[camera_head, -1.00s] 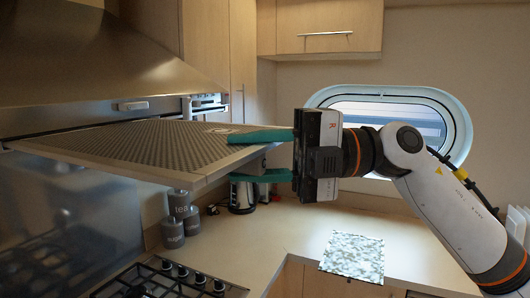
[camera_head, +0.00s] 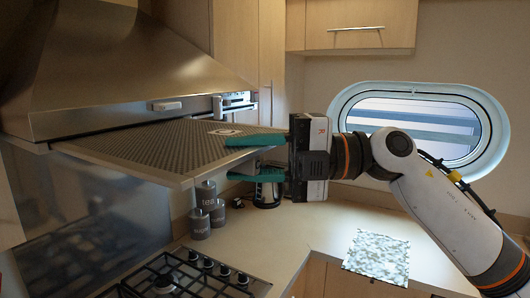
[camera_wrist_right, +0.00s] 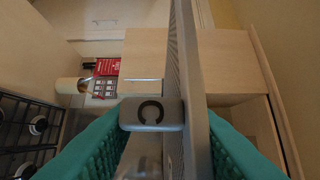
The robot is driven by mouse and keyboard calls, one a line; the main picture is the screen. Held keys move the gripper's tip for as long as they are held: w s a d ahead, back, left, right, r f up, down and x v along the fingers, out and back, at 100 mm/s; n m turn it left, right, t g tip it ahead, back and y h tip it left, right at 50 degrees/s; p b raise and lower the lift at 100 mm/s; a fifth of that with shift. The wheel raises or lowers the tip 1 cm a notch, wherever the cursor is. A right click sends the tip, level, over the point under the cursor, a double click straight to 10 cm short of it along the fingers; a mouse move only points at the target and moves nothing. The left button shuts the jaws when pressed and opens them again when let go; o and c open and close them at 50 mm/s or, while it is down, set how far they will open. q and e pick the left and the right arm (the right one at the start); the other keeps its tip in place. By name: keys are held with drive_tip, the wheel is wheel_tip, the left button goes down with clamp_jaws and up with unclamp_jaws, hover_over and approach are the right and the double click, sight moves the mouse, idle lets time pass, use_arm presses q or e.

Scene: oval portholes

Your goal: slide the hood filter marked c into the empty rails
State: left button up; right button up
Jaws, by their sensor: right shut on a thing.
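The hood filter (camera_head: 150,145) is a flat grey mesh panel with a metal frame. It is roughly level, just below the front lower edge of the steel hood (camera_head: 125,60). My right gripper (camera_head: 230,158) is shut on its right edge, one teal finger above and one below. A round mark shows on the mesh near the upper finger. The hood's rails are hidden. My left gripper is not in view.
A gas hob (camera_head: 165,284) lies below the hood. Dark canisters (camera_head: 200,223) and a kettle (camera_head: 267,190) stand on the counter behind the gripper. An oval porthole (camera_head: 420,115) is in the back wall.

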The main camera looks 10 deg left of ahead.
sight(169, 145)
drive_tip(key=shift+w+a, duration=0.1)
drive_tip(key=shift+a, duration=0.05)
drive_tip(key=shift+w+a+r+p, duration=0.15)
drive_tip(key=shift+a+p, duration=0.2)
drive_tip(key=shift+a, duration=0.15)
drive_tip(key=shift+w+a+p, duration=0.25)
drive_tip(key=shift+a+p, duration=0.15)
drive_tip(key=shift+a, duration=0.45)
drive_tip(key=shift+w+a+p, duration=0.3)
drive_tip(key=shift+a+p, duration=0.1)
drive_tip(key=shift+a, duration=0.45)
drive_tip(key=shift+w+a+p, duration=0.25)
drive_tip(key=shift+a+p, duration=0.15)
drive_tip(key=shift+a, duration=0.45)
drive_tip(key=a, duration=0.1)
drive_tip(key=w+a, duration=0.1)
drive_tip(key=shift+a, duration=0.3)
drive_tip(key=shift+s+d, duration=0.1)
drive_tip(key=shift+d, duration=0.05)
